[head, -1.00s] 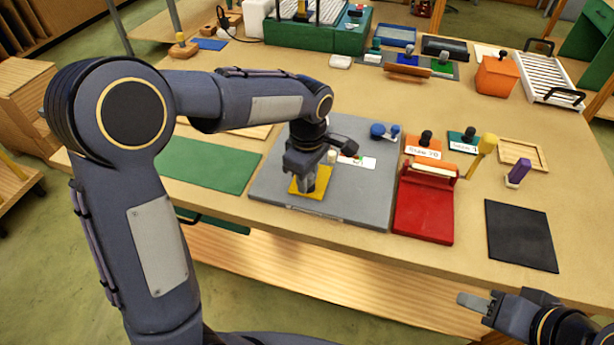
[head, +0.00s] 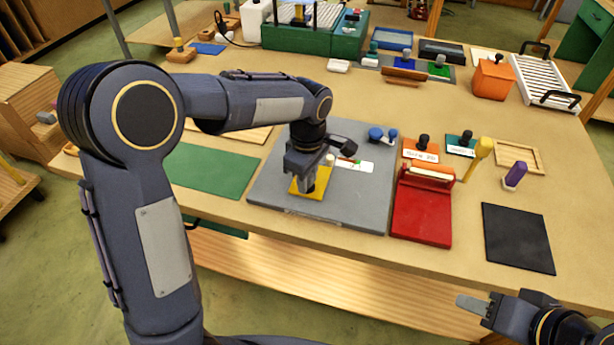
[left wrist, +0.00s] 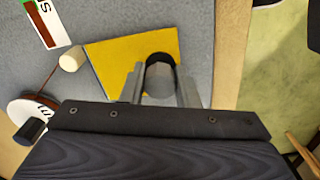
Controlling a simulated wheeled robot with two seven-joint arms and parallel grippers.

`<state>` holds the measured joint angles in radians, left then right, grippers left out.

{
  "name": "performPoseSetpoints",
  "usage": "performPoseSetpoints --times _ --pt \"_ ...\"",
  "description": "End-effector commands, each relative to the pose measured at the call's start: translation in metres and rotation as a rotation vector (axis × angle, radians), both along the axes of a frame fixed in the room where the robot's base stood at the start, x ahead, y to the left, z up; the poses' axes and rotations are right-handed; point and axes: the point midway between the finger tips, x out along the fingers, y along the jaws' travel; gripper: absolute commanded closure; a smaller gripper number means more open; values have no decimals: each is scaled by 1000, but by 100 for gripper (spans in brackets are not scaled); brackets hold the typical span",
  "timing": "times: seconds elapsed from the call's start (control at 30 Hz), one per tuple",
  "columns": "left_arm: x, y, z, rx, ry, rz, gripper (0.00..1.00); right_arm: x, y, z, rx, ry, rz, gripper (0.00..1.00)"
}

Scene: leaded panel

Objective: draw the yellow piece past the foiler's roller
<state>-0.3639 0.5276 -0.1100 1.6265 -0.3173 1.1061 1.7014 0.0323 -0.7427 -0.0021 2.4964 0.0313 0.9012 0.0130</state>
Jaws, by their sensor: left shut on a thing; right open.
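The yellow piece (head: 314,190) lies flat on the grey board (head: 270,192). My left gripper (head: 307,182) points down over it. In the left wrist view the fingers are shut on a dark round knob (left wrist: 160,76) standing on the yellow piece (left wrist: 118,58). A short cream cylinder, which looks like the foiler's roller (left wrist: 72,59), stands just off one edge of the piece; it also shows in the head view (head: 330,159). A reel with a brown band (left wrist: 36,110) is beside it, partly hidden by my gripper. My right gripper (head: 472,304) is open and empty, off the table's front edge.
A red stand with a cream bar (head: 423,215) is right of the board. A blue knobbed tool (head: 382,135) is at the board's back edge. A green mat (head: 210,170) lies left and a black mat (head: 517,238) far right.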

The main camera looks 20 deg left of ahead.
Motion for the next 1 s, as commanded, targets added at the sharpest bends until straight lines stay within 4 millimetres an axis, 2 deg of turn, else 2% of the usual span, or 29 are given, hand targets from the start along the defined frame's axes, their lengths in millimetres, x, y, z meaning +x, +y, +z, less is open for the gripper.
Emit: performPoseSetpoints --times 1.0 --pt "-1 -30 1 -2 -3 -1 92 0 0 4 0 0 0 57"
